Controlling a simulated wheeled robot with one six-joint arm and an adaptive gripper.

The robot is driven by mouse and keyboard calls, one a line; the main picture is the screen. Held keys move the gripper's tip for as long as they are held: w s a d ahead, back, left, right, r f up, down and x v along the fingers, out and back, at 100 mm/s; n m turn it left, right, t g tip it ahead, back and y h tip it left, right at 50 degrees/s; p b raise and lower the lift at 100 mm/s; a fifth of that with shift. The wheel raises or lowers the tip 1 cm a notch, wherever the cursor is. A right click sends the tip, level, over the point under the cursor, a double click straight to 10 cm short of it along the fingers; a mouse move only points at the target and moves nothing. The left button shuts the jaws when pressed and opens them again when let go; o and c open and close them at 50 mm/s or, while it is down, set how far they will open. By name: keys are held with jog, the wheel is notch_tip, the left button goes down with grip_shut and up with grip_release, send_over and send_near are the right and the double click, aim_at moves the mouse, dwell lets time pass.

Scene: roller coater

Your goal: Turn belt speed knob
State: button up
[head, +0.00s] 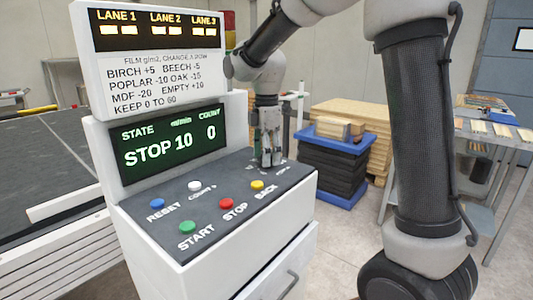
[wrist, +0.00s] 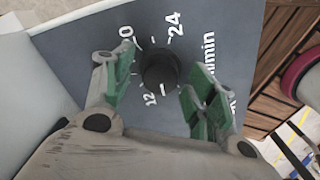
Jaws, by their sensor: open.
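The belt speed knob (wrist: 160,72) is black and round on the dark panel in the wrist view. Dial numbers around it include 12 and 24, with "m/min" to the right. My gripper (wrist: 164,78) is open, with its green-padded fingers on either side of the knob and a visible gap to each. In the head view my gripper (head: 270,160) points down at the back right of the control panel (head: 245,225), and its fingers hide the knob. The screen (head: 170,143) reads STOP, 10 m/min and count 0.
Blue (head: 157,203), white (head: 195,186), green (head: 187,227), red (head: 225,203) and yellow (head: 257,185) buttons sit on the panel left of my gripper. A lane sign (head: 150,60) stands above the screen. A blue-topped stack (head: 337,138) stands behind on the floor.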

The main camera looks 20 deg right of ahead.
notch_tip(320, 180, up, 12)
dwell(0.5)
jog(key=m, duration=0.7)
send_over(272, 166)
notch_tip(272, 166, down, 4)
jog(key=s+d+f+m+t, duration=0.1)
jog(key=s+d+m, duration=0.5)
jog(key=s, duration=0.6)
jog(key=s+d+f+m+t, duration=0.2)
jog(key=s+d+m, duration=0.3)
jog(key=s+d, duration=0.3)
jog(key=s+t, duration=0.1)
jog(key=s, duration=0.2)
jog(key=shift+s+m, duration=0.35)
jog(key=shift+m, duration=0.05)
